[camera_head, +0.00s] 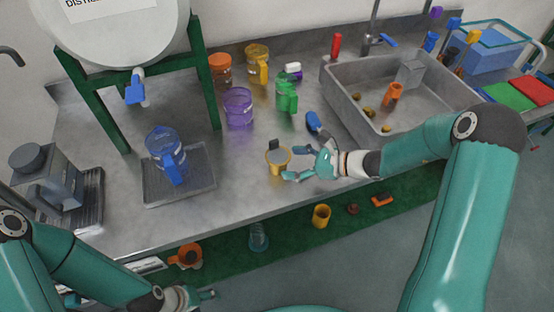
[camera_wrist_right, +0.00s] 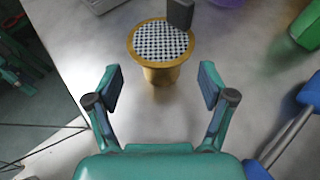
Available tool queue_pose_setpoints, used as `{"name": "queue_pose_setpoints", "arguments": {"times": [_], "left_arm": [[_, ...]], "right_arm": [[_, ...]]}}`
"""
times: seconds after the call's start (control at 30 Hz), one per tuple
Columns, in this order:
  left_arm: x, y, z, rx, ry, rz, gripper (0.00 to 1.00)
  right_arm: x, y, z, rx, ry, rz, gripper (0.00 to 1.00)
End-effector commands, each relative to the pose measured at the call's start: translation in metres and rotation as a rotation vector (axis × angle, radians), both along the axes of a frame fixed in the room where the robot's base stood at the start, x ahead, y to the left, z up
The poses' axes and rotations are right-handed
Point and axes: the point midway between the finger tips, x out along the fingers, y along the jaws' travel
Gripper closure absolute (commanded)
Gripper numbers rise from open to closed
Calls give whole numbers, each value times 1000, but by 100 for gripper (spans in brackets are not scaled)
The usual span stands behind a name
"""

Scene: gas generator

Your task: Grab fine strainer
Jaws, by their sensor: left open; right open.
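The strainer (camera_head: 278,158) has a yellow round rim, a mesh top and a dark grey handle block, and stands on the metal counter near its front edge. In the right wrist view the strainer (camera_wrist_right: 161,45) lies ahead, centred between the fingers. My right gripper (camera_head: 296,163) is open and empty, with its fingers just right of the strainer and apart from it. Its two fingers also show in the right wrist view (camera_wrist_right: 158,88). My left gripper (camera_head: 208,297) is at the bottom left, below the counter's front edge, and open.
A blue-handled brush (camera_head: 313,122) lies right of the strainer. A purple jar (camera_head: 239,106), a green pitcher (camera_head: 287,96) and a yellow mug (camera_head: 257,64) stand behind. A blue pitcher (camera_head: 166,150) stands on a tray (camera_head: 205,184) at left. The sink (camera_head: 342,96) is right.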

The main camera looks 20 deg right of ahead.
Motion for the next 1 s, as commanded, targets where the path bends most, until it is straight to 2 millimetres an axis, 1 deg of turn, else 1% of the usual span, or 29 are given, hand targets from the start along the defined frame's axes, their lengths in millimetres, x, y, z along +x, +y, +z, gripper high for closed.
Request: {"name": "queue_pose_setpoints", "arguments": {"times": [0.17,0.37,0.5,0.77,0.8,0.97,1.0], "left_arm": [[0,0,3,0,0,0,40],[0,0,15,0,0,0,40],[0,0,16,0,0,0,40],[0,0,16,0,0,0,40],[0,0,16,0,0,0,40],[0,0,16,0,0,0,40],[0,0,16,0,0,0,40]], "right_arm": [[6,7,-3,0,1,2,19],[22,27,-11,2,2,3,19],[32,37,-18,0,1,2,19],[34,39,-21,0,0,-1,19],[34,39,-21,0,0,-1,20],[34,39,-21,0,0,-1,47],[34,39,-20,0,0,-1,54]]}}
